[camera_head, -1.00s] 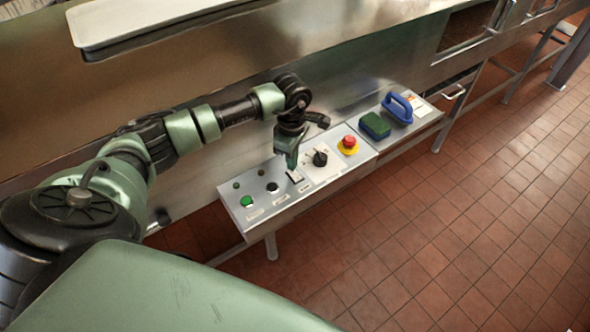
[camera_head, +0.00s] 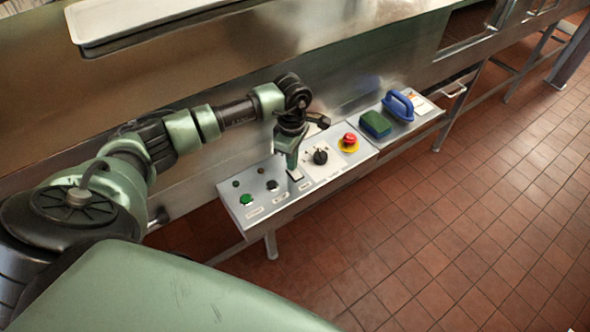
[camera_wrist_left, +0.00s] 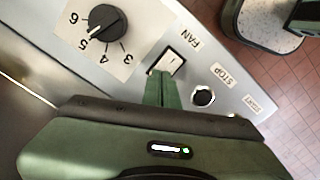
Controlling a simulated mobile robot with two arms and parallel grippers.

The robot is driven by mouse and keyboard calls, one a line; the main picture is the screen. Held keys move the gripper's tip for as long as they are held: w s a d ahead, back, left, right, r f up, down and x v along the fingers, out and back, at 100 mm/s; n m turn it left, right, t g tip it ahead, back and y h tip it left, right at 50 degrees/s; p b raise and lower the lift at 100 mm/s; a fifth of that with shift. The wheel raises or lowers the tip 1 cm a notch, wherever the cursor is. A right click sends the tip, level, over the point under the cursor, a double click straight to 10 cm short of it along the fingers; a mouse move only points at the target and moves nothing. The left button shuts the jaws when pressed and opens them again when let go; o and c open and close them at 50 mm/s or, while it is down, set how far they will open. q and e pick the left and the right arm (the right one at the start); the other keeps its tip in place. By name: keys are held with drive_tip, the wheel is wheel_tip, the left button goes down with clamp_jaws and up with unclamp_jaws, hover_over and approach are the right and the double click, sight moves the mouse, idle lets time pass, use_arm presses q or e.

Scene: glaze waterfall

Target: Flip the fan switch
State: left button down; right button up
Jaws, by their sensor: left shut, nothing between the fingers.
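The fan switch (camera_wrist_left: 171,62) is a white rocker in a dark frame, beside the FAN label (camera_wrist_left: 187,35) in the left wrist view. In the head view the switch (camera_head: 296,175) shows just below my fingertips. My left gripper (camera_head: 291,166) is shut and empty, pointing down at the switch. In the left wrist view its green fingers (camera_wrist_left: 162,88) end at the near edge of the switch and cover a little of it. I cannot tell whether the tips touch it. My right gripper is not in view.
The control panel (camera_head: 330,185) also holds a black knob (camera_head: 320,157), a red emergency button (camera_head: 349,140), a green button (camera_head: 246,199) and a black button (camera_head: 272,186). A green sponge (camera_head: 376,124) and a blue-handled tool (camera_head: 398,105) lie at the right. Tiled floor (camera_head: 450,230) is clear.

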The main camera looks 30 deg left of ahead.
use_arm(q)
drive_tip(key=shift+s+f+b, duration=0.1)
drive_tip(key=shift+f+b, duration=0.3)
drive_tip(key=shift+f, duration=0.05)
idle(0.3)
drive_tip(key=shift+r+p, duration=0.55)
drive_tip(key=shift+r, duration=0.25)
drive_tip(key=shift+r+p, duration=1.45)
drive_tip(key=shift+r, duration=1.25)
